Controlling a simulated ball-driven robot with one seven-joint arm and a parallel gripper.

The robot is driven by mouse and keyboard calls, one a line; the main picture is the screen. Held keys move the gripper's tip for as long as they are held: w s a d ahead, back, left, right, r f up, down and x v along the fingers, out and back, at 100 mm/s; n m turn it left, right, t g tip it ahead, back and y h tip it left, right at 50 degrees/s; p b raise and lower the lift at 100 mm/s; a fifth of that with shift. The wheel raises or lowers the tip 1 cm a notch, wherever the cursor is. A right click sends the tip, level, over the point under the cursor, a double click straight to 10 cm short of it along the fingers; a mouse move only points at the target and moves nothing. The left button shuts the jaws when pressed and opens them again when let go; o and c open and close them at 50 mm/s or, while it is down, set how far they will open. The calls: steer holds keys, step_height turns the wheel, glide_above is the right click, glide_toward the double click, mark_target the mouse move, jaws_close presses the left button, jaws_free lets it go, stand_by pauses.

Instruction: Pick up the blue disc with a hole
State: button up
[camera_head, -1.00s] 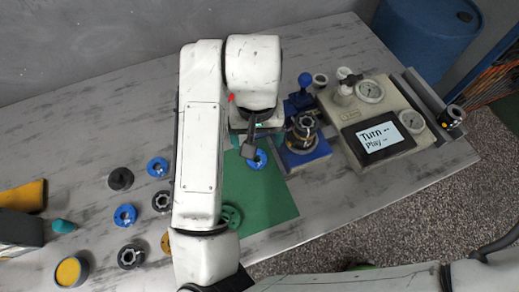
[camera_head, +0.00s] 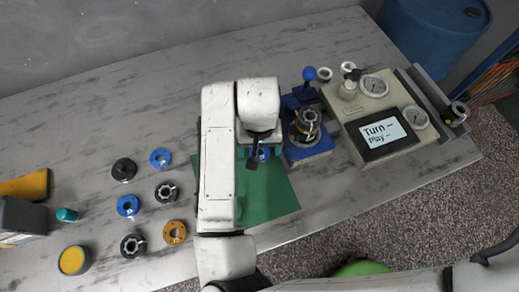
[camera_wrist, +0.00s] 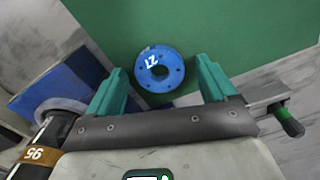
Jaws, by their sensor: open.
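A blue disc with a round centre hole and a white marking (camera_wrist: 159,68) lies flat on the green mat (camera_wrist: 225,30) in the wrist view. In the head view only part of this blue disc (camera_head: 263,155) shows beneath my gripper (camera_head: 257,155). My gripper is open, with its two green fingers (camera_wrist: 162,80) apart. The disc appears between and just beyond the fingertips in the wrist view, with nothing held. Two more blue discs with holes lie on the table at the left, an upper one (camera_head: 160,158) and a lower one (camera_head: 128,205).
Black discs (camera_head: 124,169) and a yellow-orange disc (camera_head: 174,232) lie left of my arm. A blue fixture (camera_head: 306,152) with a metal part stands close right of my gripper. A gauge box with a screen (camera_head: 381,133) is farther right. The back of the table is clear.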

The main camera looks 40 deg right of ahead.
steer(key=shift+c, duration=0.3)
steer(key=c, duration=1.2)
steer(key=shift+r, duration=0.15)
steer(key=shift+c, duration=0.2)
steer(key=shift+r, duration=0.55)
steer(key=s+a+r+b, duration=0.1)
steer(key=s+a+r, duration=0.3)
steer(key=s+r, duration=0.7)
steer(key=shift+s+a+r, duration=0.2)
steer(key=shift+s+r, duration=0.15)
steer(key=shift+s, duration=0.8)
steer(key=shift+r, duration=0.15)
